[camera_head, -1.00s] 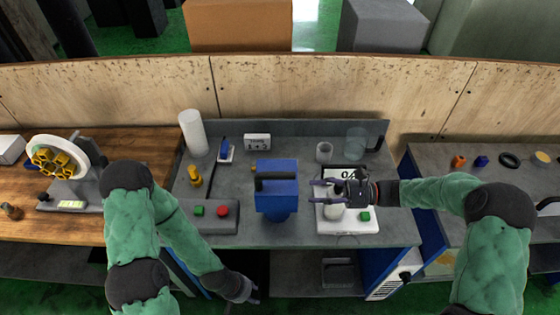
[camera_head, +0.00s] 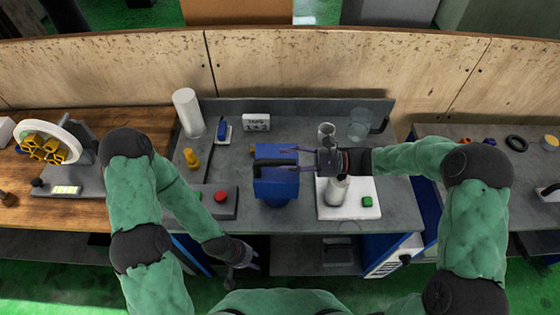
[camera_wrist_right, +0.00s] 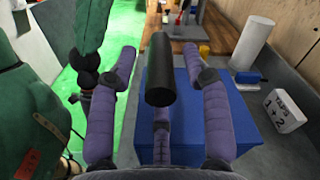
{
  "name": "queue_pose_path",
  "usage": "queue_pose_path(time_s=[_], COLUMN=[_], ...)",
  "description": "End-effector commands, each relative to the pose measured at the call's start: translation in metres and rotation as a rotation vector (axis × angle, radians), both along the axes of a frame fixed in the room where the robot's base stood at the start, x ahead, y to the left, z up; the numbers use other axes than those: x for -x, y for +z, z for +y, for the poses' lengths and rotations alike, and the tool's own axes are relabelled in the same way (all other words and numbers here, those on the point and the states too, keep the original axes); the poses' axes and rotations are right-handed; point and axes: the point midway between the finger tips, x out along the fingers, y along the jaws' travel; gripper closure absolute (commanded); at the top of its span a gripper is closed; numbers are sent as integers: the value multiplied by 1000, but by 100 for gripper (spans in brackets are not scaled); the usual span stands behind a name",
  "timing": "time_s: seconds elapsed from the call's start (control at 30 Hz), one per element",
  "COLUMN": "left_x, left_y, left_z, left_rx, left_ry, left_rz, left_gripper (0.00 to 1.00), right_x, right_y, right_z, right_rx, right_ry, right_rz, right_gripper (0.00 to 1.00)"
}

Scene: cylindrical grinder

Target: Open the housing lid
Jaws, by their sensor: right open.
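The blue housing (camera_head: 276,186) stands on the grey bench at the middle, with a black bar handle (camera_head: 268,162) on its lid. The lid looks closed. My right gripper (camera_head: 288,152) is open at the right side of the housing, its fingers reaching over the lid by the handle. In the right wrist view the black handle (camera_wrist_right: 172,70) lies between the spread purple fingers, above the blue lid (camera_wrist_right: 245,125); I see no grip on it. My left gripper (camera_head: 246,262) hangs low in front of the bench, away from the housing; its finger opening is unclear.
A button box with a red button (camera_head: 221,196) is left of the housing. A white scale (camera_head: 362,203) with a bottle (camera_head: 337,190) is to its right, under my right wrist. Glass beakers (camera_head: 360,124) stand behind. A white cylinder (camera_head: 188,112) stands back left.

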Motion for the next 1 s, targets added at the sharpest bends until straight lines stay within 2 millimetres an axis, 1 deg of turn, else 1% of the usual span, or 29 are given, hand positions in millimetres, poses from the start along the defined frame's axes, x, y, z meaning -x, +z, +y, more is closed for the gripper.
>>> queue_pose_path(time_s=[0.03,0.1,0.2,0.33,0.57,0.67,0.7,0.73,0.77,1.0], left_x=[0,0,0,0,0,0,0,0,0,0], left_y=[0,0,0,0,0,0,0,0,0,1], left_z=[0,0,0,0,0,0,0,0,0,0], left_rx=[0,0,0,0,0,0,0,0,0,0], left_ry=[0,0,0,0,0,0,0,0,0,0], left_rz=[0,0,0,0,0,0,0,0,0,0], left_gripper=[60,60,60,60,60,60,60,60,60,60], right_x=[1,0,0,0,0,0,0,0,0,-1], right_y=[0,0,0,0,0,0,0,0,0,1], right_z=[7,15,22,26,26,26,26,26,26,26], right_rx=[-1,-1,0,0,-1,-1,-1,-1,-1,-1], right_ry=[3,2,1,0,-1,-1,-1,-1,-1,0], right_rz=[0,-1,-1,-1,0,0,0,0,-1,4], right_gripper=[51,51,51,51,51,77,88,97,100,100])
